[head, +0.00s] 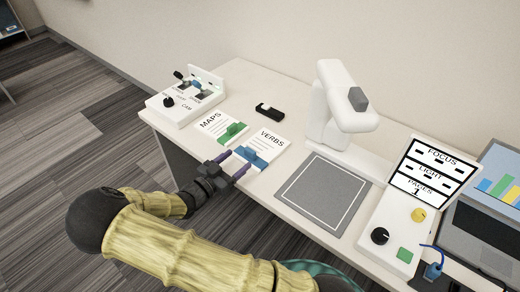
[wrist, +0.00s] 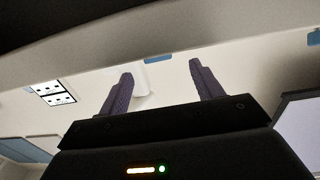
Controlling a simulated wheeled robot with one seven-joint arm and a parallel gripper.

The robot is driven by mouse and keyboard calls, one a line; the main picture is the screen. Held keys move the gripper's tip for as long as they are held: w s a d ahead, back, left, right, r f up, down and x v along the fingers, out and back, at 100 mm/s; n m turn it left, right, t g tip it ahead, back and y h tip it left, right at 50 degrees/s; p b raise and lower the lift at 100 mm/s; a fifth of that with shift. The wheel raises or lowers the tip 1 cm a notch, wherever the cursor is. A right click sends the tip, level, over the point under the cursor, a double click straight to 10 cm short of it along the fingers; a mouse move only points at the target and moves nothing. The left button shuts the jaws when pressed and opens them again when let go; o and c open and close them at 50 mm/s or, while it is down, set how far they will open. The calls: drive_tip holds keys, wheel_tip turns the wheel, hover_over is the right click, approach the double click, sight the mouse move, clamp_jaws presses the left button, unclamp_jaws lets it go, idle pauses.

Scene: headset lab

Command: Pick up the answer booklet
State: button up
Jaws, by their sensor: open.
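Two white booklets lie on the table. The one marked MAPS (head: 209,122) has a green tab, and the one marked VERBS (head: 269,141) has a blue tab (head: 255,158) at its near end. No label reads "answer", so I cannot tell from the wording which is the answer booklet. My gripper (head: 231,164) is open at the table's front edge. Its purple fingers point at the near side of the VERBS booklet, with nothing seen between them. In the wrist view the two fingers (wrist: 161,69) stand apart and empty. Whether they touch the booklet is unclear.
A switch box (head: 186,103) stands at the table's left end, with a small black holder (head: 269,110) behind the booklets. A white camera stand (head: 329,122) rises over a grey mat (head: 319,196). A control panel (head: 406,217) and laptop (head: 482,235) are at right.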

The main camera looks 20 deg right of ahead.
sight(248, 152)
drive_tip(key=x, duration=0.5)
drive_tip(key=shift+s+d+r, duration=0.1)
drive_tip(key=shift+d, duration=0.1)
drive_tip(key=shift+c, duration=0.4)
drive_tip(key=c, duration=1)
